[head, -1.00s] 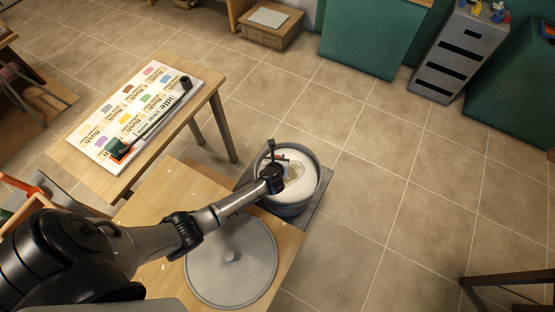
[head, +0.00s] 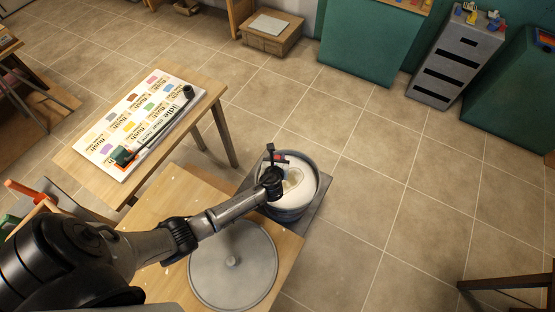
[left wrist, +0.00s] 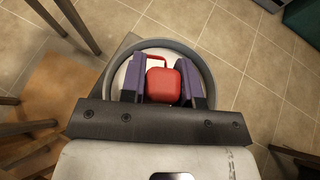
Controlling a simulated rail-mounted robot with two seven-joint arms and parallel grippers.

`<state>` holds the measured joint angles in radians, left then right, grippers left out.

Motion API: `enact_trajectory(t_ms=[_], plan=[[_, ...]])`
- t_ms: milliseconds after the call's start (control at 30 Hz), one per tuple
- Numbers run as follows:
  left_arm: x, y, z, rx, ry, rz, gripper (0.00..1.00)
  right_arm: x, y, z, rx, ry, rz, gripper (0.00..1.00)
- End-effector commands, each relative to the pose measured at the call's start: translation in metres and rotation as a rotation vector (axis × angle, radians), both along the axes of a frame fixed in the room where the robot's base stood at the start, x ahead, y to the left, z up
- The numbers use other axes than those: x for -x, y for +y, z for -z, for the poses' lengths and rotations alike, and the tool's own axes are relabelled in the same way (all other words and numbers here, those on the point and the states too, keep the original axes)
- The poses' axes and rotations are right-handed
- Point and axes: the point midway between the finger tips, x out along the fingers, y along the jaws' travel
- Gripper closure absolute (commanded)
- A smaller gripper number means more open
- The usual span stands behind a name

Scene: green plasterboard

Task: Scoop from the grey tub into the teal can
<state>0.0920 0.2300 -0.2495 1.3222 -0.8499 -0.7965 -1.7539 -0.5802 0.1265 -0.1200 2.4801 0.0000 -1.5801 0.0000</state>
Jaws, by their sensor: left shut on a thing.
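The grey tub (head: 286,212) holds white material and stands right of the low wooden table. My left gripper (head: 275,168) is over the tub, reaching in from the left. In the left wrist view it is shut on a red-handled tool (left wrist: 163,85), likely the scoop, between purple fingers. The tool's lower part is hidden. The tub's rim (left wrist: 206,72) shows around the fingers. A small dark green cylinder (head: 188,91) stands at the far right corner of the table with the colour chart. I cannot tell if it is the teal can. My right gripper is not in view.
A round grey lid (head: 215,275) lies on the low wooden table (head: 178,190) near the tub. The colour chart (head: 137,117) lies on the other table, with a green and orange thing (head: 122,156) at its near edge.

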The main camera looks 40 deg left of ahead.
Motion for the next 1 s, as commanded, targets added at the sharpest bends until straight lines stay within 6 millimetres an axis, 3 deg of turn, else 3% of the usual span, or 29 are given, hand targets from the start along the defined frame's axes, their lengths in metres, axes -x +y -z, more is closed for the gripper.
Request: enact_trajectory(t_ms=[500, 1000], plan=[[0.0, 0.0, -0.034, -0.044, -0.06, 0.0, 1.0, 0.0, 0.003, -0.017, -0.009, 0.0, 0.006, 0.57], [0.0, -0.001, -0.039, -0.05, -0.07, 0.001, 1.0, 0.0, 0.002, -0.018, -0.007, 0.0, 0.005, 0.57]])
